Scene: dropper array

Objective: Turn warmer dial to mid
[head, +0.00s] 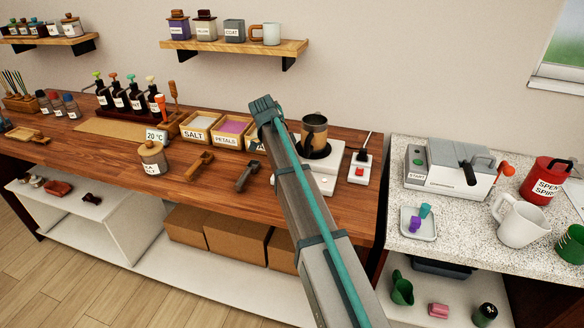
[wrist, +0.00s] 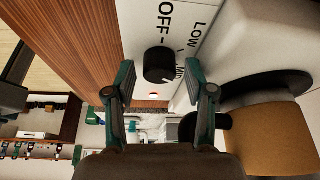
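The white warmer (head: 325,178) stands at the right end of the wooden counter with a brown pot (head: 314,134) on it. My arm crosses in front of the warmer's left part in the head view, and the dial and gripper are hidden there. In the wrist view the round black dial (wrist: 158,65) sits on the white panel near the OFF and LOW markings. Its pointer direction is not clear. My gripper (wrist: 160,88) is open, its two fingers apart on either side of the dial's line, with no clear contact.
The pot (wrist: 262,135) and black hotplate (wrist: 265,88) are close to the right finger in the wrist view. A white power strip (head: 359,172) with a red switch stands right of the warmer. Labelled wooden boxes (head: 232,132) stand to the left.

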